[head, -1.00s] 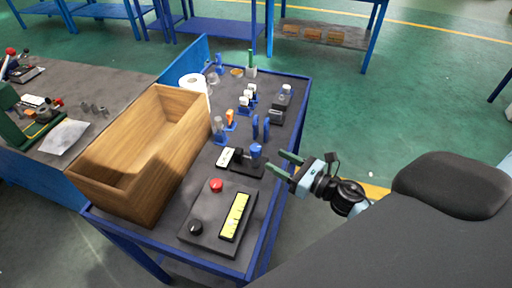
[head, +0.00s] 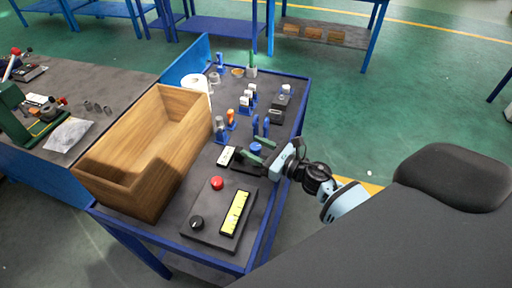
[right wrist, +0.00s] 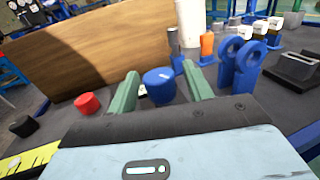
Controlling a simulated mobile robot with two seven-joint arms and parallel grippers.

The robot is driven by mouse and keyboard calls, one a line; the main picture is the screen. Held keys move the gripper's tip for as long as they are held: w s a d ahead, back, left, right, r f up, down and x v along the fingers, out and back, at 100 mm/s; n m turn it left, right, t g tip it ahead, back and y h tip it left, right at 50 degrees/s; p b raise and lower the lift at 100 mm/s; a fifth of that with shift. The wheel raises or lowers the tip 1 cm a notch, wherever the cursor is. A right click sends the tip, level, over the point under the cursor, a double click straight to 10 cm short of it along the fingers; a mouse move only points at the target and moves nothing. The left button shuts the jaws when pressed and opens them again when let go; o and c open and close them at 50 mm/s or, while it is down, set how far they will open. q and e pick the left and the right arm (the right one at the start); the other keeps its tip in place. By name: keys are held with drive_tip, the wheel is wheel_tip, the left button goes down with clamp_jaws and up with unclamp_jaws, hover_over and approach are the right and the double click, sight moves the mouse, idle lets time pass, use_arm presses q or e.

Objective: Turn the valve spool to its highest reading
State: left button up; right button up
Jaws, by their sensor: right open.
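The valve spool is a blue round knob (head: 256,148) on a dark base, with a small white reading plate (head: 227,156) to its left. The reading on the plate is too small to make out. My right gripper (head: 255,151) is open, with its two green fingers at either side of the knob. In the right wrist view the knob (right wrist: 158,87) shows between the open fingers (right wrist: 160,88), and no firm contact shows. My left gripper is not in view.
A control box with a red button (head: 217,183), a black dial (head: 196,222) and a yellow scale (head: 235,213) lies in front. A wooden crate (head: 122,181) stands to the left. Blue upright clips (head: 260,126) and several small fittings stand behind the knob.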

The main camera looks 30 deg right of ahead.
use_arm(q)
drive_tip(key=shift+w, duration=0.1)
use_arm(e)
drive_tip(key=shift+w+a, duration=0.1)
drive_tip(key=shift+c, duration=0.3)
